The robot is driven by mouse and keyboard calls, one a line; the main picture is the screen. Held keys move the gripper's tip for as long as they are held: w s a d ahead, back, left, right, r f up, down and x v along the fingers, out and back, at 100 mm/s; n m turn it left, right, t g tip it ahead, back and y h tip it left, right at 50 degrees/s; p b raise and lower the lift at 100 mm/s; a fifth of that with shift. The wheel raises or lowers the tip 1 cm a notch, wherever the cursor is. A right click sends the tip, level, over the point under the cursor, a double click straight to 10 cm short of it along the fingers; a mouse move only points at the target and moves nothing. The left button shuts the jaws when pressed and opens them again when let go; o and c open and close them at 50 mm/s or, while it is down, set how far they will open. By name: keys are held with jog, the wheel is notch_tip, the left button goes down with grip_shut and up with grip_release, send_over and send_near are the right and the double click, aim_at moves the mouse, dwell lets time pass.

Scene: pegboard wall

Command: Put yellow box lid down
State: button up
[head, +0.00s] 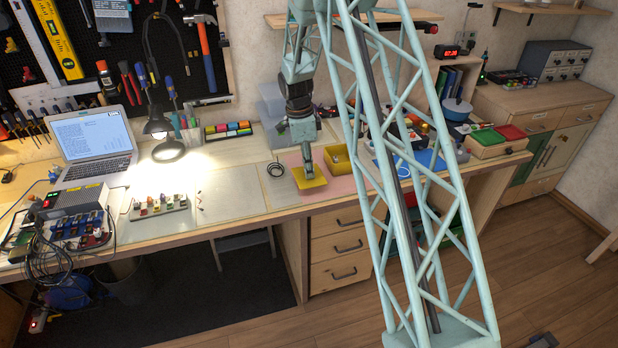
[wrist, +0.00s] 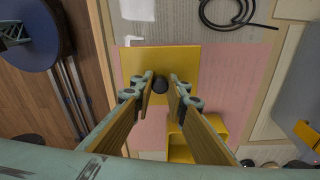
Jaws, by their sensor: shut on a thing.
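The yellow box lid (head: 309,181) is a flat square plate over the left part of the pink mat, left of the open yellow box (head: 338,161). In the wrist view the lid (wrist: 185,60) fills the space beyond my fingers, with a dark knob (wrist: 160,78) at its middle. My gripper (head: 307,167) points down, its fingers (wrist: 163,88) on either side of the knob, shut on it. The lid looks roughly level; whether it touches the mat or hangs just above it I cannot tell. The box (wrist: 207,127) is partly hidden by a finger.
The pink mat (wrist: 245,75) lies under the lid and box. A black cable coil (head: 275,170) is just left of the lid. The bench's front edge (head: 290,207) is close. A pale mat (head: 228,188) further left is mostly bare.

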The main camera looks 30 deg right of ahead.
jog(key=shift+s+f+b, duration=0.1)
jog(key=shift+f+b, duration=0.25)
jog(key=shift+f, duration=1.35)
jog(key=shift+f, duration=0.15)
jog(key=o, duration=0.9)
jog(key=shift+c, duration=0.2)
jog(key=shift+r, duration=0.2)
notch_tip(320, 180, up, 12)
jog(key=a+p, duration=0.1)
jog(key=p, duration=0.1)
jog(key=shift+w+a, duration=0.2)
jog(key=shift+w, duration=0.1)
